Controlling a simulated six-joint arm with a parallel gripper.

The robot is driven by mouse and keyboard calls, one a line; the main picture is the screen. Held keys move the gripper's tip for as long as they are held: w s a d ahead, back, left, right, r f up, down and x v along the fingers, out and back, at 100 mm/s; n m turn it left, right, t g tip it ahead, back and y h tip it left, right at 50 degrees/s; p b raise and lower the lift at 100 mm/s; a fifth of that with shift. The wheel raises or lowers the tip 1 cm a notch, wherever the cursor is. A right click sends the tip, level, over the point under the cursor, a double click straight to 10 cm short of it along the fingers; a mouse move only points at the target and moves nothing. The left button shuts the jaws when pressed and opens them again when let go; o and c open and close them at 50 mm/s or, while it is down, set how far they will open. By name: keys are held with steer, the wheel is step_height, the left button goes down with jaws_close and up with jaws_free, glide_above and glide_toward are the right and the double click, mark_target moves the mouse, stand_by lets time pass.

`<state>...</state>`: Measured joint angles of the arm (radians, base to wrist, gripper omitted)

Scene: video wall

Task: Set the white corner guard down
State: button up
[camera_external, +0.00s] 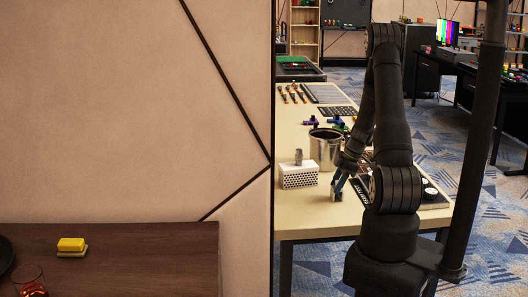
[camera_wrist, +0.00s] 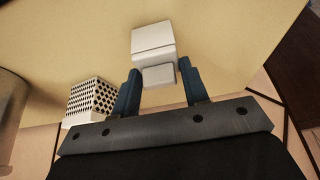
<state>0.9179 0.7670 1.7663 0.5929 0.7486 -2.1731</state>
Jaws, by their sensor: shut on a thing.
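The white corner guard (camera_wrist: 153,38) is a small pale stepped block, held between the two blue fingers of my gripper (camera_wrist: 158,73) in the wrist view. In the external view the guard (camera_external: 337,196) is small and partly hidden by the fingers of my gripper (camera_external: 338,186). It is low over the front part of the cream table (camera_external: 300,220), right of the white perforated box. I cannot tell whether its underside touches the tabletop.
The white perforated box (camera_external: 298,177), with a small grey object (camera_external: 298,157) on it, stands left of my gripper; it also shows in the wrist view (camera_wrist: 90,97). A metal pot (camera_external: 323,150) stands behind. Tabletop in front of the box is clear.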

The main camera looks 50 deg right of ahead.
steer(key=o, duration=1)
steer(key=shift+f, duration=0.1)
steer(key=shift+c, duration=0.2)
steer(key=v, duration=1.2)
steer(key=shift+w, duration=0.1)
steer(key=x, duration=1.2)
steer(key=shift+r, duration=1.9)
